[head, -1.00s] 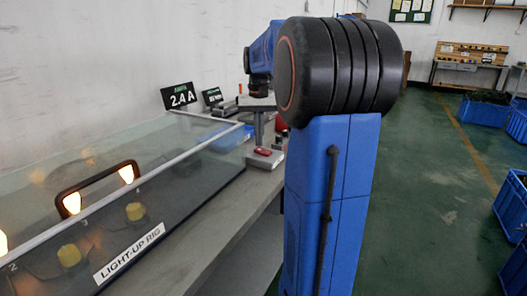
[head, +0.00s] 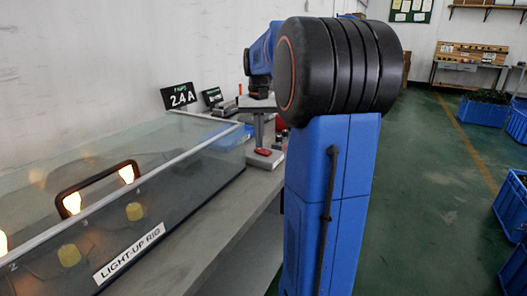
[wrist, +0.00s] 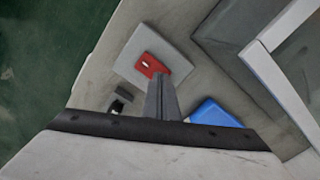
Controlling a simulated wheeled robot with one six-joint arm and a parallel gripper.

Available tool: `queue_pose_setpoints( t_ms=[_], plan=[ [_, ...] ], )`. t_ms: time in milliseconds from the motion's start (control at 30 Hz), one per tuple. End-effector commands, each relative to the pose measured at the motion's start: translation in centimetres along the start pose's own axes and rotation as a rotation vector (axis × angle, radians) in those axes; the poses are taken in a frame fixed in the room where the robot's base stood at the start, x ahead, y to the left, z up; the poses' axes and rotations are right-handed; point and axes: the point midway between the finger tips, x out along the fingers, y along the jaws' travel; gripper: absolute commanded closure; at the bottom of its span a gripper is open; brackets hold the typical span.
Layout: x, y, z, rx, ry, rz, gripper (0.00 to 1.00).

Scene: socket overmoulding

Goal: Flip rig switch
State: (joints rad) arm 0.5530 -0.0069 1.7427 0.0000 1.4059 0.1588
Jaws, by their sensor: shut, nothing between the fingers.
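The rig switch is a red rocker (wrist: 150,65) on a pale square plate (wrist: 133,45) in the wrist view. In the head view the red switch (head: 263,152) shows on its small grey box, on the bench beside the rig. My gripper (wrist: 165,82) is shut and empty. Its fingertips lie at the lower right edge of the red rocker in the wrist view; I cannot tell whether they touch it. In the head view my gripper (head: 259,130) points down over the box. The light-up rig (head: 165,225) is a glass-topped case with some lamps glowing orange.
A black display reading 2.4 A (head: 179,96) stands behind the rig. A blue object (wrist: 212,112) lies near my gripper in the wrist view. The rig's pale frame (wrist: 280,85) is to the right. Blue crates (head: 485,115) stand on the green floor.

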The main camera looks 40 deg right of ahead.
Motion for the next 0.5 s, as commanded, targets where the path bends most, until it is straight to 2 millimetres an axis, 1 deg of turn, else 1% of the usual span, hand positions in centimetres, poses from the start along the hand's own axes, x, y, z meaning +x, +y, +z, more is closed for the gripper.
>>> queue_pose_setpoints(
  t_ms=[500],
  plan=[
    [0.63,0.0,0.0,0.0,-0.001,0.0,1.0]
  ],
)
